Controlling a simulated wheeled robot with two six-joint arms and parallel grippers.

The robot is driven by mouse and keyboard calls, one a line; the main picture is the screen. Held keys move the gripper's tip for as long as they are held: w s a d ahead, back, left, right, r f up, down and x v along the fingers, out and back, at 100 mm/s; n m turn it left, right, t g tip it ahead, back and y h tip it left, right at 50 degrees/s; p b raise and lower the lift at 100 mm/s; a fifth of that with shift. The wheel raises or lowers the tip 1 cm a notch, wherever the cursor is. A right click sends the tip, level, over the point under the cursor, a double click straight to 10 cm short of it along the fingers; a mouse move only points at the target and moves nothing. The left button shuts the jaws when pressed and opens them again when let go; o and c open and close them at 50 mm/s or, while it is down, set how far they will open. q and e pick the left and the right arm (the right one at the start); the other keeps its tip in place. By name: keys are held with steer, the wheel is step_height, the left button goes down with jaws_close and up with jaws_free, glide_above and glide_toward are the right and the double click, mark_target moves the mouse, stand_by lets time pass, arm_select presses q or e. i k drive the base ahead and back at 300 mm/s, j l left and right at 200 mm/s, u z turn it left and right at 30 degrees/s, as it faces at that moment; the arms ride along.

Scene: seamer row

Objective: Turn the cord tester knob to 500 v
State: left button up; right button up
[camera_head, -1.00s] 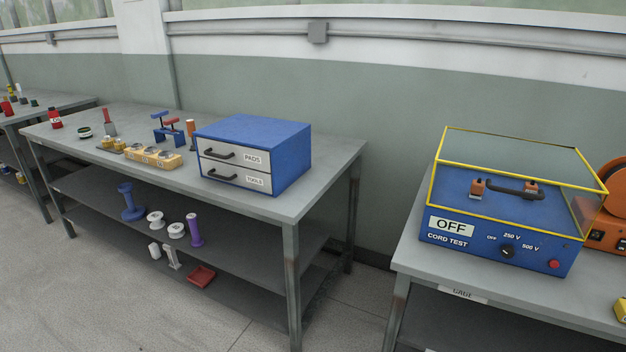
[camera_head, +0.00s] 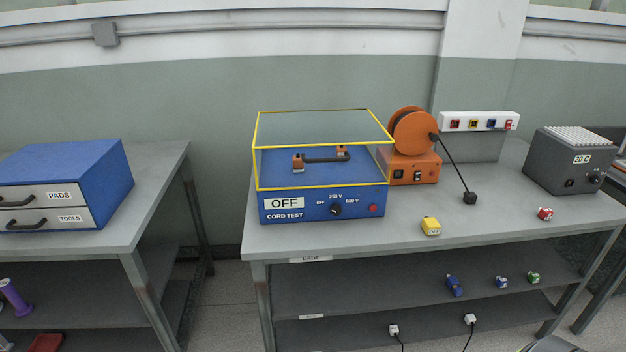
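The cord tester (camera_head: 300,209) is a blue box with a clear, yellow-edged cover (camera_head: 320,150) on the left part of the grey bench. Its display reads OFF. Its black knob (camera_head: 336,210) is on the front face, with marks OFF, 250 V and 500 V around it. The knob's pointer is too small to read surely. A red button (camera_head: 373,209) is right of the knob. Neither of my grippers is in view.
An orange cord reel (camera_head: 413,132) and a white socket strip (camera_head: 479,122) stand right of the tester. A yellow block (camera_head: 430,226), a black plug (camera_head: 470,198) and a red block (camera_head: 545,213) lie on the bench (camera_head: 500,225). A grey 20 C box (camera_head: 568,162) is far right. A blue drawer cabinet (camera_head: 100,175) stands on the left bench.

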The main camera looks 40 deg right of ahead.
mark_target(335, 209)
steer(key=z, duration=1.25)
